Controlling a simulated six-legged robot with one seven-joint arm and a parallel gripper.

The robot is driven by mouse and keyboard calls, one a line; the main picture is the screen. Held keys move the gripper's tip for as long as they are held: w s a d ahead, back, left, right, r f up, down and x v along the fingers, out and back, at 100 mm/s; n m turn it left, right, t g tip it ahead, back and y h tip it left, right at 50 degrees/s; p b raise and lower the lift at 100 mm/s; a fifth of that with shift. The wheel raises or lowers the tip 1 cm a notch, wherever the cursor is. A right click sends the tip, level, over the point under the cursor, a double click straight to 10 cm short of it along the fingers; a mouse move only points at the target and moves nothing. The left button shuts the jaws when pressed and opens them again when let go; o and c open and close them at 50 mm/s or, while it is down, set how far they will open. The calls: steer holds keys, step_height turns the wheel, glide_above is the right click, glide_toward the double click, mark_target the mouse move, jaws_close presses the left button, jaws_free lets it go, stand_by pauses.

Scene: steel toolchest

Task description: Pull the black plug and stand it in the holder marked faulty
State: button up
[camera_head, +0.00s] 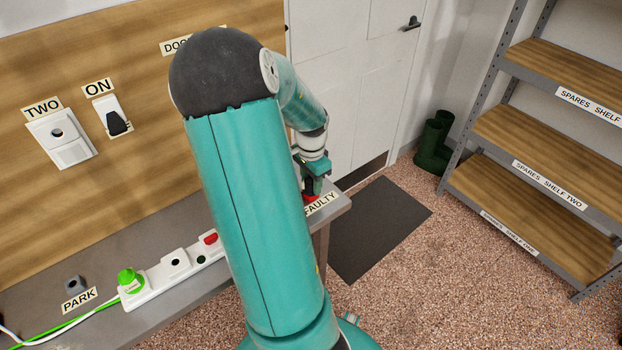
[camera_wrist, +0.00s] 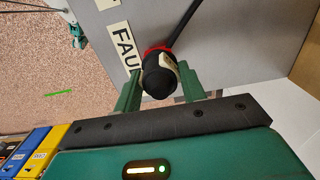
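The black plug (camera_wrist: 158,78) shows in the wrist view as a rounded black body with a pale side and a dark cord running to the upper right. It is at the red-rimmed holder (camera_wrist: 157,49) beside the FAULTY label (camera_wrist: 122,45). How deep it sits cannot be seen. My gripper (camera_wrist: 161,76) has one finger on each side of the plug, very close to it; whether they touch it is unclear. In the head view, my gripper (camera_head: 314,184) is low over the red holder (camera_head: 311,198) at the bench's right end, and the plug is hidden.
A power strip (camera_head: 153,295) with a green plug (camera_head: 130,280) lies on the bench (camera_head: 35,318). A holder marked PARK (camera_head: 75,285) stands left. Wall socket TWO (camera_head: 68,152) is empty. Shelves (camera_head: 545,130), boots (camera_head: 433,145) and a dark mat (camera_head: 375,230) are to the right.

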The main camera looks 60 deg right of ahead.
steer(key=o, duration=0.3)
steer(key=shift+r, duration=0.1)
step_height(320, 180, up, 14)
steer(key=shift+f, duration=0.2)
stand_by(1.0)
